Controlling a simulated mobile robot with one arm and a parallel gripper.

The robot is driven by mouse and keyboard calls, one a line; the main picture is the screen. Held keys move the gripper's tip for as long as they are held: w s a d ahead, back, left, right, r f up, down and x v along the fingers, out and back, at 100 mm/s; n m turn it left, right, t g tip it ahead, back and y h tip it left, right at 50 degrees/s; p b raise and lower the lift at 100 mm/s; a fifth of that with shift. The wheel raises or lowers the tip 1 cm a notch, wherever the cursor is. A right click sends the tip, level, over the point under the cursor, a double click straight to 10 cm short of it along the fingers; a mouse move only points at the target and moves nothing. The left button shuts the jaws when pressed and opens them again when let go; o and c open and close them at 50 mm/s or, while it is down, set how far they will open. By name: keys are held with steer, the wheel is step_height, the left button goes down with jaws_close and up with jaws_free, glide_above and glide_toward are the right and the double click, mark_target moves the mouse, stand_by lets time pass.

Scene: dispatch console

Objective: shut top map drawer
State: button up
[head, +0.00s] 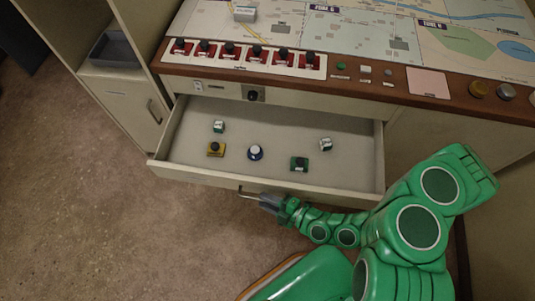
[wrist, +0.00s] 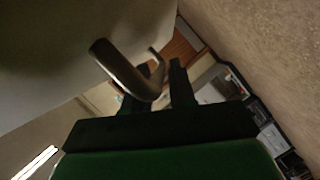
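The map drawer (head: 170,165) under the console is pulled far out, and its inside shows in the head view. Its metal bar handle (head: 247,193) is on the front face; the handle also shows large in the wrist view (wrist: 122,70). My gripper (head: 270,203) is at the drawer front, by the right part of the handle. Part of the handle is hidden by my gripper in the head view.
Above is the console edge with red switches (head: 229,49). A cabinet (head: 124,108) stands to the left. The floor before the drawer is clear at left.

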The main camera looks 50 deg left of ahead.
jaws_close()
steer(key=shift+w+a, duration=0.1)
glide_above(281, 130)
steer(key=s, duration=0.1)
steer(key=shift+s+d, duration=0.1)
steer(key=shift+d, duration=0.25)
steer(key=shift+w+a+r, duration=0.1)
steer(key=shift+w+a, duration=0.3)
steer(key=shift+w, duration=0.1)
steer(key=shift+w, duration=0.1)
steer(key=shift+o, duration=0.7)
jaws_free()
steer(key=shift+o, duration=0.9)
